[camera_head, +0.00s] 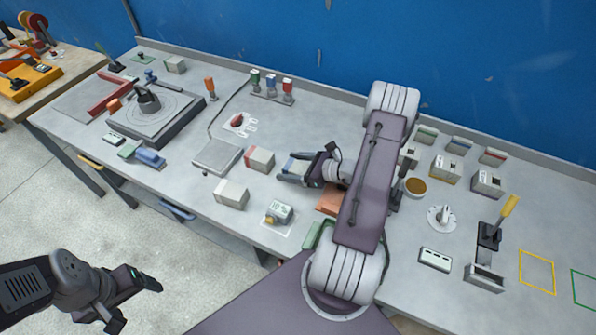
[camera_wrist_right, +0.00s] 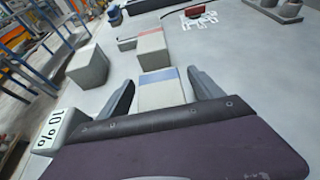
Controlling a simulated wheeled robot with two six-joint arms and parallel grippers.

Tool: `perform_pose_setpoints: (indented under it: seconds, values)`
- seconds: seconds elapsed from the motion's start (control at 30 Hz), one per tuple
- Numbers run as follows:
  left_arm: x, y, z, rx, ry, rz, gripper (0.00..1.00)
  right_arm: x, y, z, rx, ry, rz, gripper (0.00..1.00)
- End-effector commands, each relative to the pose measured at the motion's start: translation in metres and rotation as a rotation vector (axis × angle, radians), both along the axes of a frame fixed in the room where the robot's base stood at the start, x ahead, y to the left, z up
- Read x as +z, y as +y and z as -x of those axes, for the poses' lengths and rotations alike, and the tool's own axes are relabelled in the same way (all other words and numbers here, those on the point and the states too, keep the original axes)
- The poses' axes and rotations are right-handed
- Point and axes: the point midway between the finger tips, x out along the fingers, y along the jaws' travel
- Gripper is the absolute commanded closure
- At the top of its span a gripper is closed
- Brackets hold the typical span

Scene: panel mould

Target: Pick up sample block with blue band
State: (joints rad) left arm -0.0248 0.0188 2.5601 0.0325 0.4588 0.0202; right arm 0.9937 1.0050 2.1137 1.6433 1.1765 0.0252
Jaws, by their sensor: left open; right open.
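The sample block with a blue band (camera_head: 296,166) stands on the grey workbench, partly covered by my right gripper in the head view. My right gripper (camera_head: 288,168) is open, with its fingers on either side of this block. In the right wrist view, the block's pale top and blue band (camera_wrist_right: 160,76) show between the two dark fingers (camera_wrist_right: 161,82). I cannot tell whether the fingers touch it. My left gripper (camera_head: 133,298) is open and empty, out over the floor at the lower left, away from the bench.
A red-banded block (camera_head: 259,159) stands just beyond, left of the blue-banded one. A flat grey plate (camera_head: 217,156) lies further left.

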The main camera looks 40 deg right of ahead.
Motion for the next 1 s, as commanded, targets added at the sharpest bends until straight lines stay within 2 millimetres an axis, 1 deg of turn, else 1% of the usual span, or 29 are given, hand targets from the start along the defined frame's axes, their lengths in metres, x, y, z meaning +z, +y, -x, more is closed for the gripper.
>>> perform_pose_setpoints:
  seconds: [0.07, 0.23, 0.27, 0.3, 0.37, 0.4, 0.47, 0.5, 0.53, 0.83, 0.97, 1.0]
  values:
    - [0.001, 0.000, 0.000, 0.000, 0.000, 0.000, 0.22, -0.002, 0.002, -0.004, 0.000, 0.000, 0.000, 0.25]
    - [0.000, 0.000, 0.000, 0.000, 0.000, 0.000, 0.22, -0.002, 0.002, -0.004, -0.001, 0.000, 0.000, 0.25]
    - [0.000, 0.000, 0.000, 0.000, 0.000, 0.000, 0.22, -0.002, 0.002, -0.004, -0.001, 0.000, 0.000, 0.27]
    - [0.000, 0.000, 0.000, 0.000, 0.000, 0.000, 0.22, -0.002, 0.002, -0.004, -0.001, 0.000, 0.000, 0.38]
    - [0.000, 0.000, 0.000, 0.000, 0.000, 0.000, 0.22, -0.002, 0.002, -0.004, -0.001, 0.000, 0.000, 0.55]
    - [0.000, 0.000, 0.000, 0.000, 0.000, 0.000, 0.22, -0.002, 0.002, -0.004, -0.001, 0.000, 0.000, 0.66]
    - [0.000, 0.000, 0.000, 0.000, 0.000, 0.000, 0.22, -0.002, 0.002, -0.004, -0.001, 0.000, 0.000, 0.83]
    - [0.000, 0.000, 0.000, 0.000, 0.000, 0.000, 0.22, -0.002, 0.002, -0.004, -0.001, 0.000, 0.000, 0.94]
    - [0.000, 0.000, 0.000, 0.000, 0.000, 0.000, 0.22, -0.002, 0.002, -0.004, -0.001, 0.000, 0.000, 1.00]
    - [0.000, 0.000, 0.000, 0.000, 0.000, 0.000, 0.22, 0.000, 0.002, -0.004, -0.001, -0.002, 0.001, 1.00]
    - [0.000, 0.000, 0.000, 0.000, 0.000, 0.000, 0.22, 0.012, 0.002, -0.005, -0.001, -0.002, 0.002, 1.00]
    - [0.000, 0.000, 0.000, 0.000, 0.000, 0.000, 0.22, 0.019, 0.001, -0.005, -0.001, -0.003, 0.004, 1.00]
